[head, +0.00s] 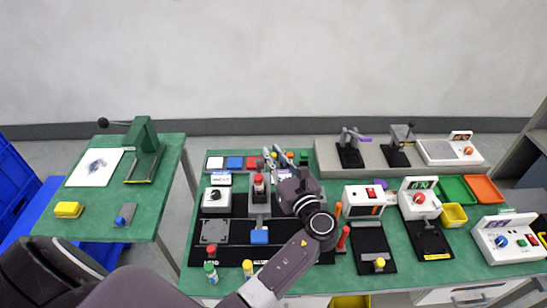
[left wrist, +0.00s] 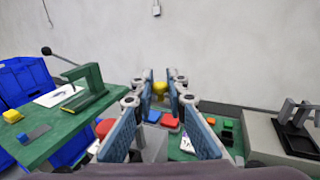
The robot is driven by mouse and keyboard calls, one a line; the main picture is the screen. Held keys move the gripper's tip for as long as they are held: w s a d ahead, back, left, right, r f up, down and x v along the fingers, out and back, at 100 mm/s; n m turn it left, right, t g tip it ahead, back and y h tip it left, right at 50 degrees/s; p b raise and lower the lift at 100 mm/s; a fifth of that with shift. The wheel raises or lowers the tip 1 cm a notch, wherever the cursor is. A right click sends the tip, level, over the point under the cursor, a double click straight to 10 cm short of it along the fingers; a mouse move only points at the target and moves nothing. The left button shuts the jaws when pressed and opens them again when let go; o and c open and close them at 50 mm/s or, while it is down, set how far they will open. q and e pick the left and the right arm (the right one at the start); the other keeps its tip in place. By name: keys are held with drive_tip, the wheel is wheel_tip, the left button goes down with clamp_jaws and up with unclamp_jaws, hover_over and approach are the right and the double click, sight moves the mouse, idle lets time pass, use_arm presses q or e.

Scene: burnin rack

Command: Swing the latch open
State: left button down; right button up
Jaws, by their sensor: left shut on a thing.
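My left gripper (head: 280,160) reaches over the left part of the green bench, by a grey box with a red button (head: 258,182). I cannot tell from these views whether this part is on the latch. The latch is not clear in either view, and the gripper and wrist hide part of that area. My right gripper is not in view.
A side table (head: 100,222) holds a green press (head: 146,140) and a yellow block (head: 69,209). On the bench (head: 320,268) stand control boxes (head: 364,199), orange and red upright handles (head: 343,238), and green and orange trays (head: 484,188). A grey shelf (head: 380,158) runs behind.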

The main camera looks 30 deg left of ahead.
sight(274, 154)
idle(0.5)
use_arm(q)
drive_tip(key=c, duration=1.9)
unclamp_jaws()
drive_tip(key=shift+w, duration=0.1)
drive_tip(key=shift+c, duration=0.2)
wheel_tip(274, 154, up, 10)
